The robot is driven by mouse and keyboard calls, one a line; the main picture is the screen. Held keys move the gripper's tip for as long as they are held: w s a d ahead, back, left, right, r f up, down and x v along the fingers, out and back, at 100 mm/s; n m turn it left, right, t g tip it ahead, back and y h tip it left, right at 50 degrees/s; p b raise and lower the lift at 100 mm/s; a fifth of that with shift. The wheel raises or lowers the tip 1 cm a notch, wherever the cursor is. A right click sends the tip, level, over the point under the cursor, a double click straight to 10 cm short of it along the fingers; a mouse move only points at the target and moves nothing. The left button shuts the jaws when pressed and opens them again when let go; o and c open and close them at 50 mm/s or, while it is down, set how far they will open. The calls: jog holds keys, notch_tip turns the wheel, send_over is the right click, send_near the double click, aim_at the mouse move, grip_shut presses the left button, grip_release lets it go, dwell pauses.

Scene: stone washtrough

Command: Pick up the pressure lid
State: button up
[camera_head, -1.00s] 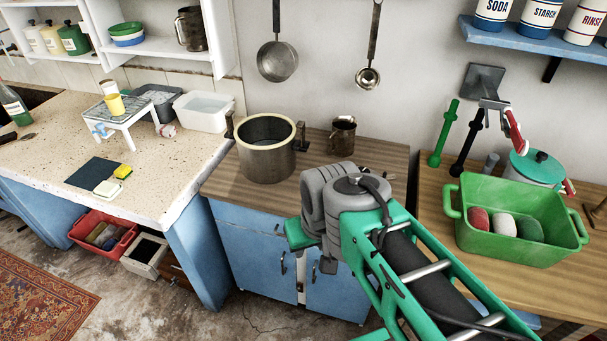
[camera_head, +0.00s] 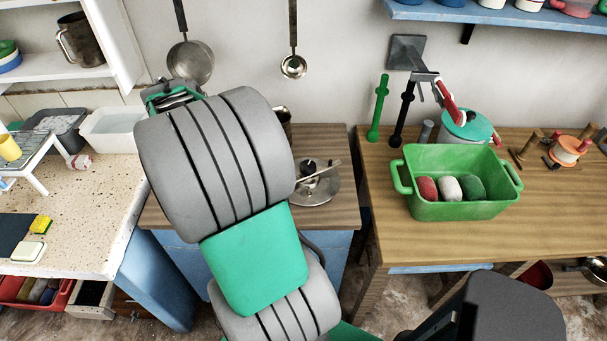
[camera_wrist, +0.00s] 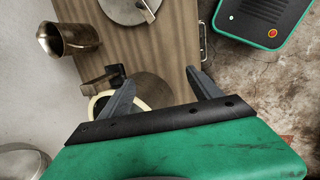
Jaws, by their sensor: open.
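The pressure lid (camera_head: 316,193) is a round grey metal disc with a dark knob and a pale bar across it. It lies on the wooden top of the blue cabinet, right of my arm in the head view. In the wrist view the lid (camera_wrist: 122,10) is at the top edge, partly cut off. My gripper (camera_wrist: 158,78) has its two fingers apart with nothing held. It is beside the pot, away from the lid. The pot's cream rim (camera_wrist: 93,108) shows partly behind the left finger.
A brown metal mug (camera_wrist: 70,36) stands near the lid. A green tub (camera_head: 460,208) with several coloured pieces stands on the right table (camera_head: 400,245). A ladle (camera_head: 293,66) and a pan (camera_head: 190,62) hang on the wall.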

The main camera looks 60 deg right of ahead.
jog(key=s+d+f+n+g, duration=0.15)
jog(key=s+d, duration=0.25)
jog(key=d, duration=0.5)
jog(key=n+g+p, duration=0.2)
send_over(308, 165)
jog(key=w+a, duration=0.2)
notch_tip(308, 165, down, 4)
jog(key=r, duration=0.1)
jog(key=shift+n+t, duration=0.25)
jog(key=p+x, duration=0.1)
jog(key=x, duration=0.7)
jog(key=shift+s+a, duration=0.1)
jog(key=shift+a, duration=0.05)
grip_shut()
